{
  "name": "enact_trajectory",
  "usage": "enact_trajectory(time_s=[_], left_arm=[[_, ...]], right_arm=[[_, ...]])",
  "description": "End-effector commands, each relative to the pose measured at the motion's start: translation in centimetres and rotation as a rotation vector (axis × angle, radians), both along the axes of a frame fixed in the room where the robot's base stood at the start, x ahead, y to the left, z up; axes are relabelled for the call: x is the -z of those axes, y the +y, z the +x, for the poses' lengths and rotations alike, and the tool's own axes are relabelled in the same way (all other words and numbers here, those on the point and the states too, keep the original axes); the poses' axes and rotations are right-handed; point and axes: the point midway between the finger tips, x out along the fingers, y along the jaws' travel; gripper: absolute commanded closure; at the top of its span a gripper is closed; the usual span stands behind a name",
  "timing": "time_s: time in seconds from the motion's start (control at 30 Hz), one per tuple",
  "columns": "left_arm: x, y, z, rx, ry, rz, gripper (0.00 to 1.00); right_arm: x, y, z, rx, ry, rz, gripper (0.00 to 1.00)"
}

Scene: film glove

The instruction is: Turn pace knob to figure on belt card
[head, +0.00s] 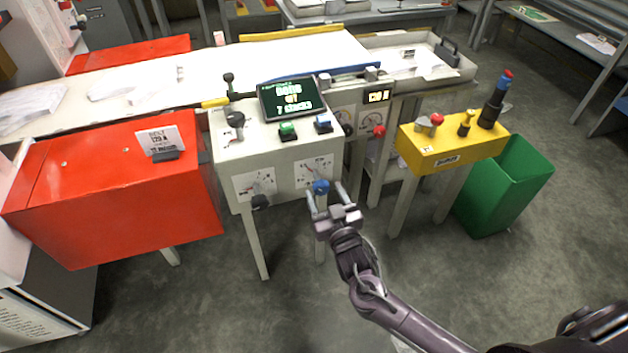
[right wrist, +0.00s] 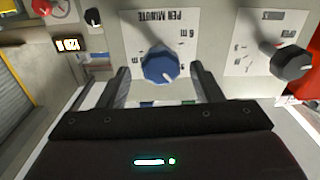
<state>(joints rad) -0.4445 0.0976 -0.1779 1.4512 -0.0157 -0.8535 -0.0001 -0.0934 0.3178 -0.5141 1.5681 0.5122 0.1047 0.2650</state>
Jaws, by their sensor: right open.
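The pace knob is a blue knob (head: 320,187) on the front of the pale control box, on a white dial marked "PER MINUTE" in the right wrist view, where the knob (right wrist: 160,67) appears upside down. My right gripper (head: 327,191) is open, with one finger on each side of the knob. In the right wrist view its fingers (right wrist: 160,75) stand apart from the knob, with gaps on both sides. The belt card (head: 160,140) stands in a dark holder on the red cover at left. Its top line reads "BELT"; its small lower line is unclear. My left gripper is not in view.
A black knob (head: 260,202) sits on a second dial left of the blue one. The box top carries a screen (head: 288,100), a green button (head: 287,130) and a lever (head: 235,121). A yellow stand (head: 450,152) and green bin (head: 505,190) are at right.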

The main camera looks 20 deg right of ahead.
Motion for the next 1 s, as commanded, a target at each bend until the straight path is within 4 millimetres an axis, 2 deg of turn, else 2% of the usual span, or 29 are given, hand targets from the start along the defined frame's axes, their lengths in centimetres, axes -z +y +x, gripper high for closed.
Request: enact_trajectory(time_s=[0.1, 0.3, 0.67, 1.0], left_arm=[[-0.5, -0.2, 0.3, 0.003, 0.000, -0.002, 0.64], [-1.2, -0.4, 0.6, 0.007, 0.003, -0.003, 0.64], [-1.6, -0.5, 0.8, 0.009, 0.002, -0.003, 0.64], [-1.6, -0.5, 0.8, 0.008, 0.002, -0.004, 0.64]], right_arm=[[0.0, 0.1, 2.1, -0.001, -0.001, -0.001, 0.41], [0.1, 0.2, 4.5, 0.000, 0.001, 0.000, 0.41], [0.1, 0.2, 5.0, -0.001, 0.003, 0.000, 0.41], [0.1, 0.2, 5.0, -0.001, 0.003, 0.000, 0.85]])
